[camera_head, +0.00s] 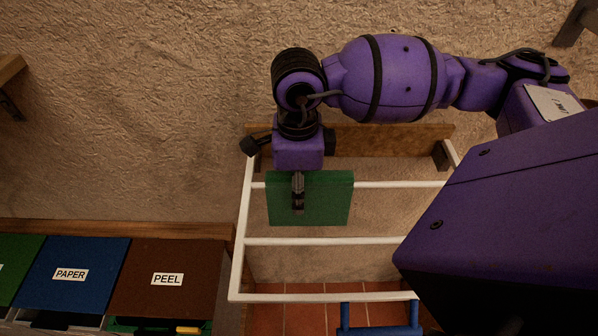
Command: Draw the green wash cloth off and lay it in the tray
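The green wash cloth (330,203) hangs over a white rail of a rack on the wall, left of the rack's middle. My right gripper (298,208), on the arm coming in from the right, points down over the left half of the cloth. Its fingers look close together and overlap the cloth in the picture. I cannot tell whether they pinch it or only hover over it. I cannot make out a tray for certain. My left gripper is out of view.
The white rack (290,241) has several bare rails and a wooden back board (385,140). Lidded bins marked PAPER (95,262) and PEEL (195,262) stand at lower left. A blue tubular thing (378,331) shows at the bottom edge, above red floor tiles (305,319).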

